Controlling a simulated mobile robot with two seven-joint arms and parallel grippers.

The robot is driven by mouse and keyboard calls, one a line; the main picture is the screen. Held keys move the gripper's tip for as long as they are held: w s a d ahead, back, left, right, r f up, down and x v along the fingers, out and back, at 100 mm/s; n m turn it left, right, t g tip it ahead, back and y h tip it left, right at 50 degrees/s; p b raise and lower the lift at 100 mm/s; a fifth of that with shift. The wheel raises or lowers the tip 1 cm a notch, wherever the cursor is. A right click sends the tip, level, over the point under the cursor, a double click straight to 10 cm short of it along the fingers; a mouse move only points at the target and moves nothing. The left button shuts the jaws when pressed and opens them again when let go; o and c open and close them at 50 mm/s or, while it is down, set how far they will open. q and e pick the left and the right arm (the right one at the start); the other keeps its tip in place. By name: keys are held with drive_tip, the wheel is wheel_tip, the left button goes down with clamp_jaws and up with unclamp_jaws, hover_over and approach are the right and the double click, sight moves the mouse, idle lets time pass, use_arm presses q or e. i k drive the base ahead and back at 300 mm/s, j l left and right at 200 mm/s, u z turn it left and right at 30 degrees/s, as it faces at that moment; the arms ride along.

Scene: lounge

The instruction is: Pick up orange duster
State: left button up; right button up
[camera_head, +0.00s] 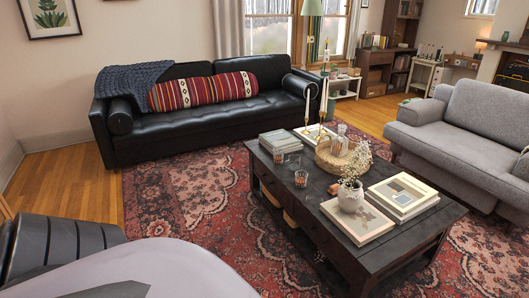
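I cannot make out an orange duster anywhere in the head view. The dark coffee table (279,187) stands on the rug at centre right, and nothing on its top is clearly a duster. Neither my left nor my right gripper is in view. The floor behind and under the coffee table is partly hidden, as are the insides of the far shelves.
A black sofa (200,128) with a red striped cushion (203,91) stands at the back left. A grey sofa (455,128) is at the right. The table holds books (402,193), a wicker tray (341,160) and a flower vase (350,197). The patterned rug (190,205) is clear at left.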

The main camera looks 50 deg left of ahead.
sight(333, 190)
drive_tip(key=u, duration=1.55)
